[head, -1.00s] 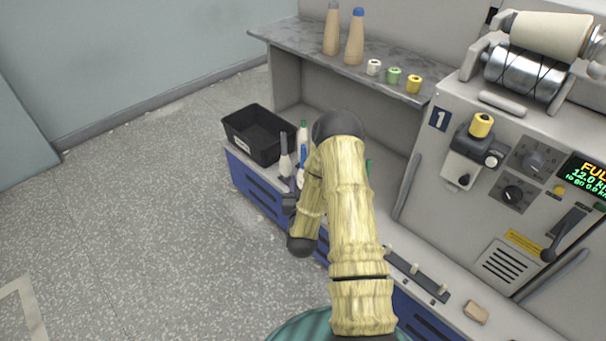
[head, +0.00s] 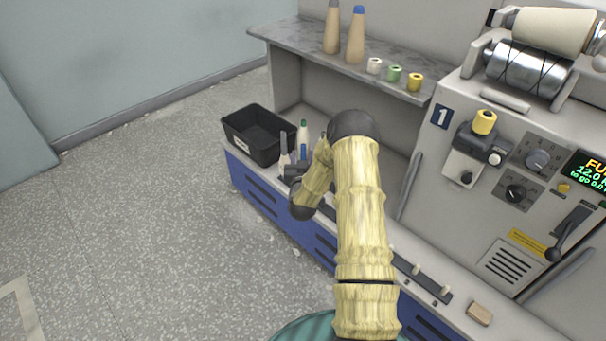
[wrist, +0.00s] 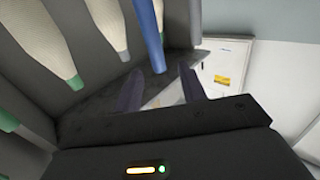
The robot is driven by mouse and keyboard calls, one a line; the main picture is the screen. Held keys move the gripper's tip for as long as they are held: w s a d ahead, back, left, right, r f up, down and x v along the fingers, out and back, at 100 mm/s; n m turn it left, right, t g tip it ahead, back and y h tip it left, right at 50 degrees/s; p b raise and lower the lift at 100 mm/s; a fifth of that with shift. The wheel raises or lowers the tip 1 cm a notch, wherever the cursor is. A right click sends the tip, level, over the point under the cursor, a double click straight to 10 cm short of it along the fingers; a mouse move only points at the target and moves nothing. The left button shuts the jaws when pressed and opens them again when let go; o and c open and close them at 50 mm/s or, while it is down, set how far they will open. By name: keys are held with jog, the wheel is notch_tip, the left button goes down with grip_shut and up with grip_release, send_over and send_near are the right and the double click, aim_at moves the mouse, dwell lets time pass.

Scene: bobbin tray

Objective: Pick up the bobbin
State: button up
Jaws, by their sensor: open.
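Several slim bobbins stand together beside the black bin. One has a grey top (head: 284,152), one a green top (head: 303,133) and one a blue top (head: 303,153). My gripper (head: 293,172) is at their near side, partly hidden by my own arm. In the wrist view my gripper (wrist: 160,80) is open, with two dark fingers apart. The end of a blue piece (wrist: 150,35) lies near the gap between them; I cannot tell whether it touches. Pale bobbins with a green end (wrist: 68,75) and a grey end (wrist: 112,35) are to its left.
A black bin (head: 236,137) stands left of the bobbins on the blue-fronted ledge. The shelf (head: 288,38) above holds two tall cones (head: 355,40) and small spools (head: 394,74). The machine panel (head: 450,110) stands to the right. The floor at left is clear.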

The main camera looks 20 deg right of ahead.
aim_at(303, 150)
jog(key=shift+w+d+f, duration=0.15)
jog(key=shift+w+d, duration=0.15)
jog(key=shift+w, duration=0.2)
jog(key=b+x, duration=0.1)
jog(key=x, duration=0.3)
grip_shut()
